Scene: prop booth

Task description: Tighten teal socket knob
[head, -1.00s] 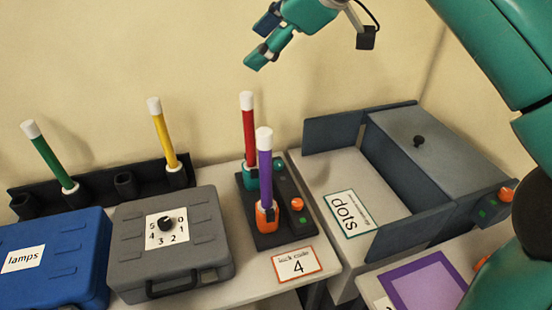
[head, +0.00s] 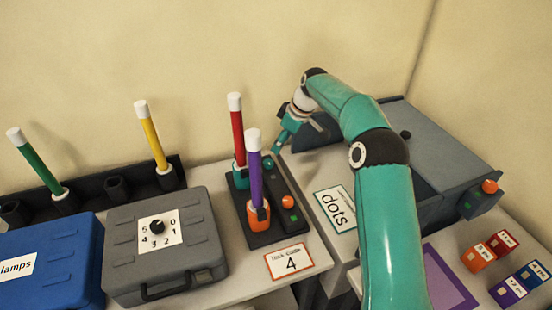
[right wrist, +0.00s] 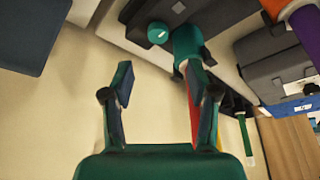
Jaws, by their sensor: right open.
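The teal socket (head: 239,172) holds an upright red stick (head: 236,130) with a white cap, on a dark base (head: 268,237). The teal knob (head: 268,163) sits just right of that socket. My right gripper (head: 277,147) is above and slightly behind the knob, pointing down, apart from it as far as I can tell. In the right wrist view the two fingers are spread and empty (right wrist: 160,76). The knob (right wrist: 158,32) lies beyond the gap between them, and the teal socket (right wrist: 187,45) is beside it. My left gripper is not in view.
An orange socket (head: 258,216) with a purple stick (head: 255,170) and an orange knob (head: 288,202) share the base. A grey case (head: 190,235) stands left, a grey box (head: 430,150) right.

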